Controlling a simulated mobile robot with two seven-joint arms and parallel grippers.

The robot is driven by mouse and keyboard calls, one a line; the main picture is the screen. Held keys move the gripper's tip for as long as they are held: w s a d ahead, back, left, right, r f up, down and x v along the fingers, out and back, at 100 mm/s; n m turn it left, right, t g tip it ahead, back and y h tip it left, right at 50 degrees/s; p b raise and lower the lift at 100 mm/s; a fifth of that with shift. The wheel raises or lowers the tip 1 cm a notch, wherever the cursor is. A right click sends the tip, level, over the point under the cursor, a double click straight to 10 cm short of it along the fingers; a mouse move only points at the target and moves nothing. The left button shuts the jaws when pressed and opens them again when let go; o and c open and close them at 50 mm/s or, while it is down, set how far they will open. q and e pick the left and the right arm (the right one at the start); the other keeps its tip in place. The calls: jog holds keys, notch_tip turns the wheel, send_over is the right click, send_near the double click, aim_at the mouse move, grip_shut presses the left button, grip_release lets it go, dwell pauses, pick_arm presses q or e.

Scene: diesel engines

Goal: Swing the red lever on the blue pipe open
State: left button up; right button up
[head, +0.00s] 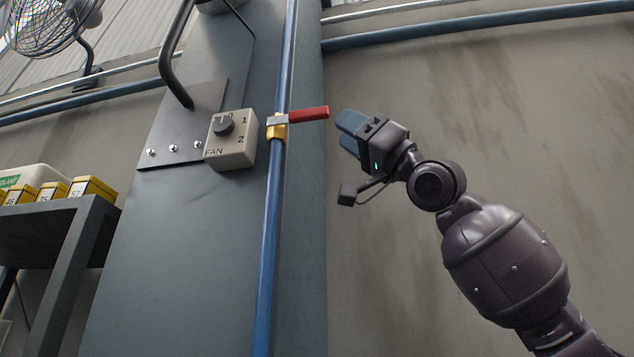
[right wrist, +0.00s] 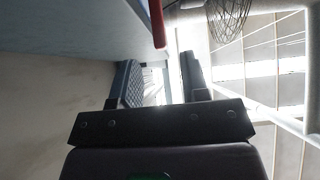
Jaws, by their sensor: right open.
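The red lever (head: 308,114) sticks out to the right from a brass valve (head: 277,128) on the upright blue pipe (head: 268,230) in the head view. It lies crosswise to the pipe, tilted slightly up at its right end. My right gripper (head: 344,132) is just right of the lever's free end, apart from it. In the right wrist view its two fingers (right wrist: 160,85) are spread with nothing between them. The red lever's end (right wrist: 157,25) shows there above the fingers. My left gripper is not in view.
A fan switch box (head: 231,139) with a knob sits left of the valve on the grey column. A bent dark handle (head: 172,60) is above it. A shelf (head: 70,225) with yellow boxes stands at the left.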

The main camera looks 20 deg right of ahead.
aim_at(326, 117)
jog(key=p+x, duration=0.2)
jog(key=x, duration=0.5)
jog(key=shift+r, duration=0.1)
jog(key=shift+w+a+r, duration=0.35)
jog(key=shift+a+r, duration=0.05)
grip_shut()
